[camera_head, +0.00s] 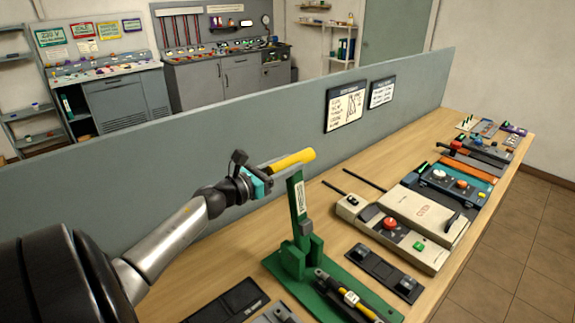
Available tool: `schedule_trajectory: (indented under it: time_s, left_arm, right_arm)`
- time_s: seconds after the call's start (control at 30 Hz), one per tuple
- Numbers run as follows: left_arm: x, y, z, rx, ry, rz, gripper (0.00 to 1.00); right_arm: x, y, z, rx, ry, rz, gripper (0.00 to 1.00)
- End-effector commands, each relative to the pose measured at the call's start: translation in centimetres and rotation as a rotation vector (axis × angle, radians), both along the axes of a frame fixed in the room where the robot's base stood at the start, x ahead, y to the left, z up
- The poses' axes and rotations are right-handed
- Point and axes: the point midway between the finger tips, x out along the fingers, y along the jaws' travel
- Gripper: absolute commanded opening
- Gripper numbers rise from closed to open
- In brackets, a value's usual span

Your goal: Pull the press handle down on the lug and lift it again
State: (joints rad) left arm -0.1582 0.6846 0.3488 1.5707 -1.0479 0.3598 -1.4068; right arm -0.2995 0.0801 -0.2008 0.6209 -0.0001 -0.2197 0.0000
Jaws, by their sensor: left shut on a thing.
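The green press (298,251) stands on the wooden bench, on a green base plate (340,300). Its yellow handle (297,159) is raised, near the top of the upright green post. My left gripper (262,178) is shut on the handle, at its left part; the right part of the yellow bar sticks out past the jaws. A small dark and silver piece with a yellow band (350,298), perhaps the lug with its cable, lies on the base plate in front of the post. My right gripper is not in view.
A beige box with a red button (390,222) stands right of the press. A dark tray (384,271) lies nearer. A grey partition (250,140) runs behind the bench (503,160). A dark plate (230,302) lies at the front left. More devices line the bench's far end.

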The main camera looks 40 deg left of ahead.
Motion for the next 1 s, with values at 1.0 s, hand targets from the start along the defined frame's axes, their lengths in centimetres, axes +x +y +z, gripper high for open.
schedule_trajectory:
  time_s: [1.0]
  left_arm:
    - [-0.01, -0.02, -0.04, -0.001, 0.0, 0.0, 0.0]
  right_arm:
    - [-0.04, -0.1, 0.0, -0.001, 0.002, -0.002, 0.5]
